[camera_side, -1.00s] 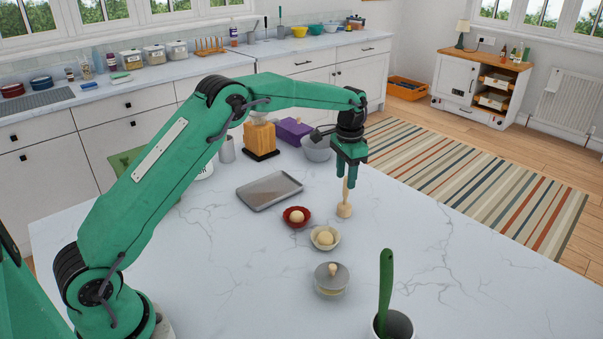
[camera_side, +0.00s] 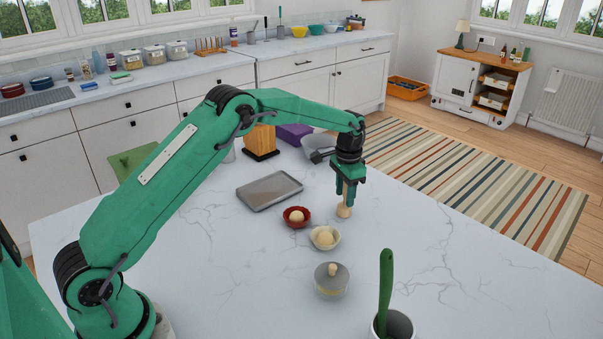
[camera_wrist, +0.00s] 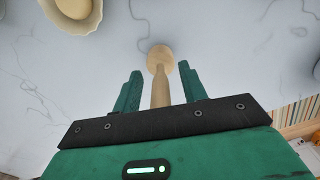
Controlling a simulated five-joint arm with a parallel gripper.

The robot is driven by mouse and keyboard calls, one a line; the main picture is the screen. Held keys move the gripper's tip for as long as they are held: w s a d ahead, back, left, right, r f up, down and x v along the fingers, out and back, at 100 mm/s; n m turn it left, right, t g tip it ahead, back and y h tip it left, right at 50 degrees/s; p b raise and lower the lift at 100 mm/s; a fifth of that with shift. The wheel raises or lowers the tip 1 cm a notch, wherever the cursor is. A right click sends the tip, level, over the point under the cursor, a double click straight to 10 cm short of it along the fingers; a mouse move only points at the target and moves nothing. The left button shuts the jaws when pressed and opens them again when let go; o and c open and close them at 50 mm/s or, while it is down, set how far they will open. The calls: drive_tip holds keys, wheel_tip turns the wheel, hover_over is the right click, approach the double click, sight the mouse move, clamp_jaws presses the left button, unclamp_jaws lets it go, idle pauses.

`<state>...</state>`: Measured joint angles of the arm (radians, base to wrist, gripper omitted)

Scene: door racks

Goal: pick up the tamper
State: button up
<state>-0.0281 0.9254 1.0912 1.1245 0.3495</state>
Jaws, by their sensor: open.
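The tamper (camera_side: 344,211) is a pale wooden piece with a wide round foot and a slim upright handle. It stands on the white marbled worktop in the side view. In the wrist view the tamper (camera_wrist: 160,75) rises between the two green fingers, with a gap on each side. My gripper (camera_side: 345,203) points straight down over it, and its fingers flank the handle. In the wrist view my gripper (camera_wrist: 158,80) is open, and the lower part of the handle is hidden behind its dark front edge.
A metal tray (camera_side: 269,191) lies to the left.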

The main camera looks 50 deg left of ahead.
drive_tip(key=shift+c, duration=0.4)
clamp_jaws()
drive_tip(key=shift+r, duration=0.2)
drive_tip(key=shift+r, duration=0.6)
drive_tip(key=r, duration=0.3)
drive_tip(key=shift+s+d, duration=0.1)
drive_tip(key=shift+d, duration=0.15)
drive_tip(key=s+d+r, duration=0.5)
drive_tip(key=d+r, duration=0.1)
drive_tip(key=d, duration=0.3)
drive_tip(key=shift+s+d+r, duration=0.25)
drive_tip(key=shift+d, duration=0.1)
drive_tip(key=shift+a+f, duration=0.1)
